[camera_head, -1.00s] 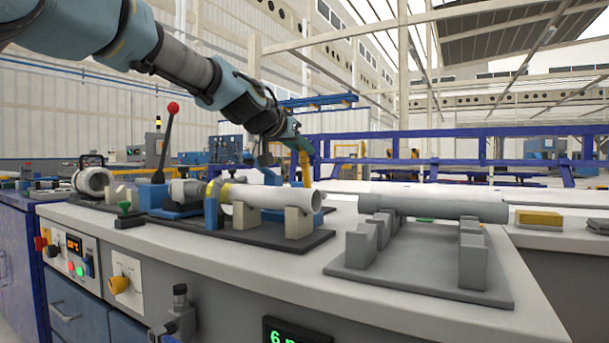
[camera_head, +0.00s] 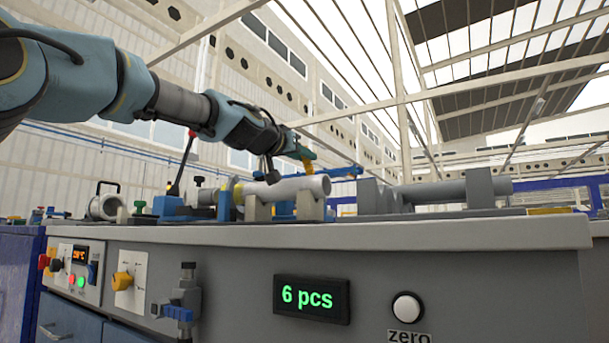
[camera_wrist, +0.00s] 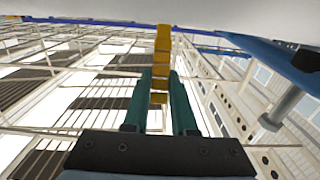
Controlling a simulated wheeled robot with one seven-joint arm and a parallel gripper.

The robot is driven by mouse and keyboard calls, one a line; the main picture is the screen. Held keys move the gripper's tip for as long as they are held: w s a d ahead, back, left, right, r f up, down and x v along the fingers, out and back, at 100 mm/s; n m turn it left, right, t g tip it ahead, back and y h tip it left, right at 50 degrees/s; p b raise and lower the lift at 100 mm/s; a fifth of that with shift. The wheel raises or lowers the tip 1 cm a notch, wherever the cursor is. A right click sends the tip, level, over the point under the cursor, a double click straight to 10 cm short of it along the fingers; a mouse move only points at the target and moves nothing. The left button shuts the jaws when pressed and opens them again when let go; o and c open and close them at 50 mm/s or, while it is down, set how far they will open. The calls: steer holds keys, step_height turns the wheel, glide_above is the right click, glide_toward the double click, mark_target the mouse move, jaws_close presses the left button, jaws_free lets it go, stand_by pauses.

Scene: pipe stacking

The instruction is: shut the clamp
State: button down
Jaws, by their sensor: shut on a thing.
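My gripper (camera_head: 304,153) is above the far side of the white pipe (camera_head: 290,187), at the end of my arm. In the wrist view its two dark green fingers (camera_wrist: 158,85) are shut on a yellow-orange handle (camera_wrist: 163,42), which runs between them and out past their tips. This looks like the clamp's handle. A blue bar (camera_wrist: 275,58) with a grey rod is to the right of the fingers. The clamp's lower part is mostly hidden behind the pipe in the head view. I cannot tell how far the clamp is closed.
The white pipe lies on pale supports (camera_head: 257,208) on the bench (camera_head: 400,233). A red-knobbed lever (camera_head: 188,152) stands to its left. A grey pipe (camera_head: 450,193) rests on a grey rack at the right. A green display (camera_head: 312,298) is on the bench front.

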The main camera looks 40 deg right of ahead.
steer(key=shift+a+f+h+b, duration=0.2)
steer(key=shift+f+h+b, duration=0.1)
steer(key=shift+b, duration=0.8)
steer(key=c, duration=0.7)
jaws_free()
steer(key=shift+s+a, duration=0.1)
steer(key=shift+a, duration=0.1)
